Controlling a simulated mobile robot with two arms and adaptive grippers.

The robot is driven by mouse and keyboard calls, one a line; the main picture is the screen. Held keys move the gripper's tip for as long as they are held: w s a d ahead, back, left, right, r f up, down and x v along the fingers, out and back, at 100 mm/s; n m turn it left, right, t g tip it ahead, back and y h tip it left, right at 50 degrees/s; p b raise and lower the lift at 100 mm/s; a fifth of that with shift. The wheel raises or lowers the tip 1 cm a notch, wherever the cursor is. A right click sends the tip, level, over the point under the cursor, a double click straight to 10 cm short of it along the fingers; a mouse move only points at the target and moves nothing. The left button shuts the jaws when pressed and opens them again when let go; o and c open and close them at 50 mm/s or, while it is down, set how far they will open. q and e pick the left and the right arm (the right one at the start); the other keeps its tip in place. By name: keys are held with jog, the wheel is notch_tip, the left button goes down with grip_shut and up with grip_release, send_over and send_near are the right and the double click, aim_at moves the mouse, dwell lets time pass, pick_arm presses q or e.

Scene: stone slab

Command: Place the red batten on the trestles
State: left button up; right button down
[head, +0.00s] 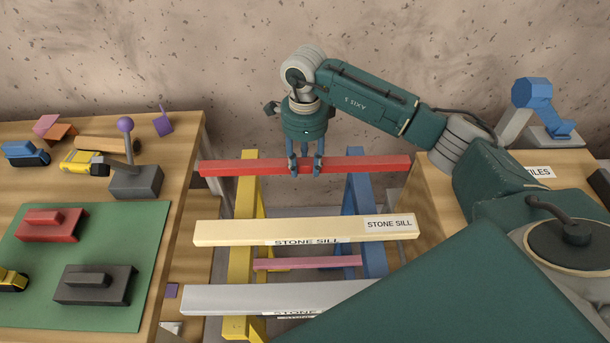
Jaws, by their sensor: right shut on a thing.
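The red batten (225,168) lies level from left to right in the head view. My right gripper (305,168) points down and is shut on the batten near its middle. The batten crosses over the far ends of the yellow trestle (247,201) and the blue trestle (361,205). I cannot tell whether it touches them or hangs just above. A cream beam (300,230) and a grey beam (225,299), both labelled "STONE SILL", lie across the trestles nearer to me. My left gripper is not in view.
A pink bar (330,262) runs lower between the trestles. The left bench holds a green mat (145,225) with red and dark blocks, a purple-knobbed lever (135,178) and toy-like vehicles. A blue clamp-like device (535,98) stands on the right bench. My right arm covers the lower right.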

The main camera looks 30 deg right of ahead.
aim_at(305, 172)
notch_tip(305, 172, down, 2)
jog(key=shift+f, duration=0.15)
notch_tip(305, 172, down, 3)
jog(key=shift+f+p, duration=0.2)
jog(key=shift+p, duration=0.3)
jog(key=shift+f, duration=0.2)
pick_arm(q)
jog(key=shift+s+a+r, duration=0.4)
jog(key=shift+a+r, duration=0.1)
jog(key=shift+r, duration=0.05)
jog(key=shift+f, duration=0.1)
pick_arm(e)
jog(key=shift+f, duration=0.1)
jog(key=c, duration=1.2)
grip_release()
jog(key=shift+o, duration=0.2)
